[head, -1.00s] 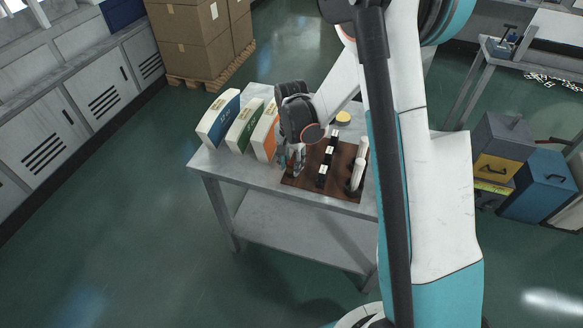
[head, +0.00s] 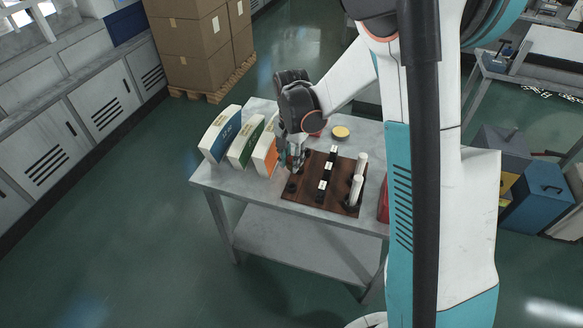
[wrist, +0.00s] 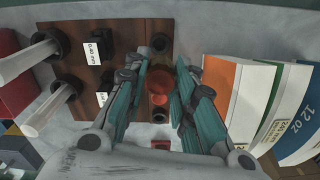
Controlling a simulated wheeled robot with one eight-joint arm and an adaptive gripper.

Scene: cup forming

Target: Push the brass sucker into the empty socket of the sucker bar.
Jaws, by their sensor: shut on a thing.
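A coppery, rounded piece, seemingly the brass sucker (wrist: 159,84), sits between the fingers of my gripper (wrist: 161,76) in the wrist view. My gripper is shut on it, over the left part of a brown board; in the head view the gripper (head: 296,166) hides the piece. Dark round fittings lie in line with it: one beyond (wrist: 158,42) and one nearer (wrist: 158,113). The nearer corner fitting shows in the head view (head: 292,187). I cannot tell which fitting is the empty socket, or whether the piece touches one.
The brown board (head: 310,201) lies on a grey table (head: 240,181). It bears a black labelled strip (head: 327,178) and white rods (head: 356,190) at right. Upright boxes (head: 241,142) stand close on the left. A yellow disc (head: 341,132) lies behind; a red object (head: 383,202) is at right.

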